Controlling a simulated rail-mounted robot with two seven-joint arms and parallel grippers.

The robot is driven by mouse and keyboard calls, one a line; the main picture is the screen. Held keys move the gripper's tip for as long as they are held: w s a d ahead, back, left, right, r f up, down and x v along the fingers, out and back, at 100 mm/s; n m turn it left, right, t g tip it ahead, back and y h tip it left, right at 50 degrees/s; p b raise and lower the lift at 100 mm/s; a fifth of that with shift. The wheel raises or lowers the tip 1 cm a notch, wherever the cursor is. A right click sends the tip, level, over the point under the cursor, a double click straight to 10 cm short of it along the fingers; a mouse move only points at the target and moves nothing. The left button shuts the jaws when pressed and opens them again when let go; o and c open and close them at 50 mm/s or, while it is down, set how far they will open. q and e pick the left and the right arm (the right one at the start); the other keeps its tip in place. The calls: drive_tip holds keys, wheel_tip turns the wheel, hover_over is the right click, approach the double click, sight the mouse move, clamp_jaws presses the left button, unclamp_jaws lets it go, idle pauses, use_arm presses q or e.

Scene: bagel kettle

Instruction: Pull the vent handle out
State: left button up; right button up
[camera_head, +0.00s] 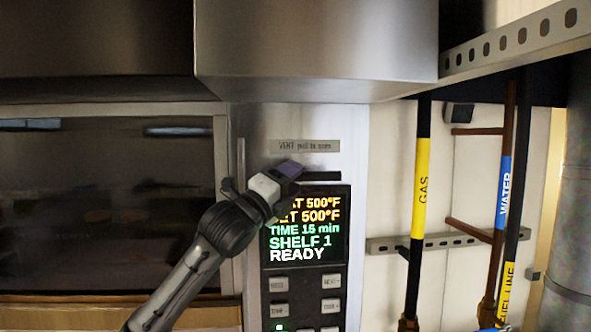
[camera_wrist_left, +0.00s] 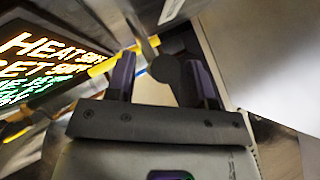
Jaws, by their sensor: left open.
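A dark slot or bar (camera_head: 322,176) shows just right of the gripper, under the label. In the left wrist view my left gripper (camera_wrist_left: 162,68) is open, with its purple fingers spread. A dark rounded piece, which looks like the vent handle (camera_wrist_left: 170,72), sits between the fingers. I cannot tell whether either finger touches it. In the head view the gripper hides most of the handle. My right gripper is in neither view.
The oven display (camera_head: 306,228) is lit below the gripper, with buttons under it. A dark oven window (camera_head: 100,190) is on the left. A steel hood (camera_head: 315,45) overhangs the panel. Gas (camera_head: 421,185) and water (camera_head: 504,185) pipes stand at the right.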

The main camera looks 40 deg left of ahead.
use_arm(q)
drive_tip(key=shift+x, duration=0.75)
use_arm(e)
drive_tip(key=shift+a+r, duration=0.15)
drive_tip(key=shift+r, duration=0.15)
use_arm(q)
drive_tip(key=shift+c, duration=0.3)
clamp_jaws()
